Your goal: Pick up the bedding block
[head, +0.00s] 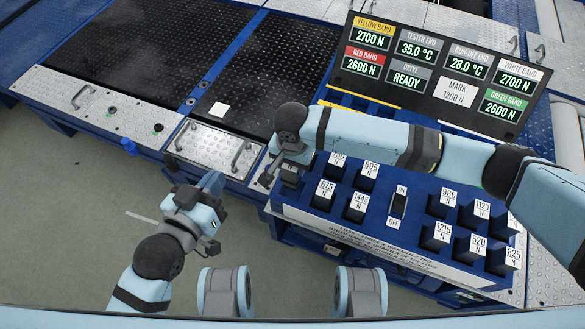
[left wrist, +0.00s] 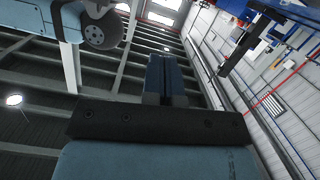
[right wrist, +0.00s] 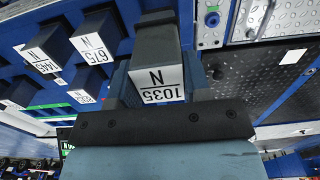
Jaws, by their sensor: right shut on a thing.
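The blocks are dark with white force labels, and no label says bedding, so I cannot tell which is the bedding block. My right gripper (head: 287,168) is over the left end of the blue block rack (head: 335,222). It is shut on the block marked 1035 N (right wrist: 158,84), with a finger on each side in the right wrist view. Whether this block is clear of the rack I cannot tell. My left gripper (head: 212,183) hangs over the floor left of the rack. Its fingers (left wrist: 166,80) are together and empty in the left wrist view.
Several other labelled blocks, such as 675 N (head: 325,192) and 1445 N (head: 357,205), stand close by in the rack. An ON/OFF switch (head: 398,203) sits between the groups. A display board (head: 440,75) stands behind. Open floor (head: 60,200) lies left.

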